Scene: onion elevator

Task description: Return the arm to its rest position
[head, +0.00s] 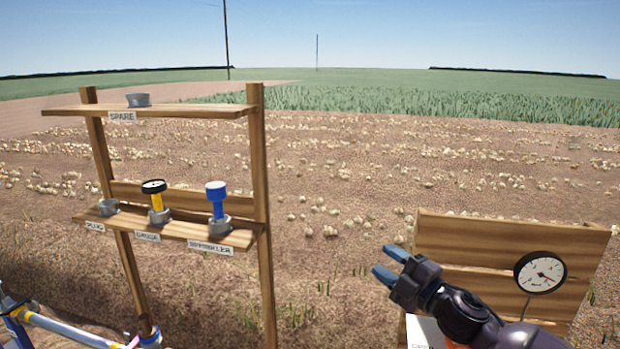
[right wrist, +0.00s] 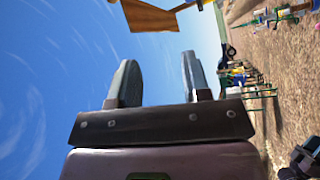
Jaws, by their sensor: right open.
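My right gripper (head: 390,265) is at the lower right of the head view, in front of a wooden board. Its blue-tipped fingers are apart and hold nothing. In the right wrist view its two fingers (right wrist: 158,85) stand apart with sky between them. My dark right arm runs from the gripper to the bottom right of the head view. My left gripper is not in view.
A wooden rack (head: 257,200) at left holds a yellow gauge piece (head: 156,203), a blue sprinkler piece (head: 217,200) and grey holders. The board (head: 455,240) carries a round dial (head: 540,272). Pipes (head: 60,328) lie at lower left. Open field lies behind.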

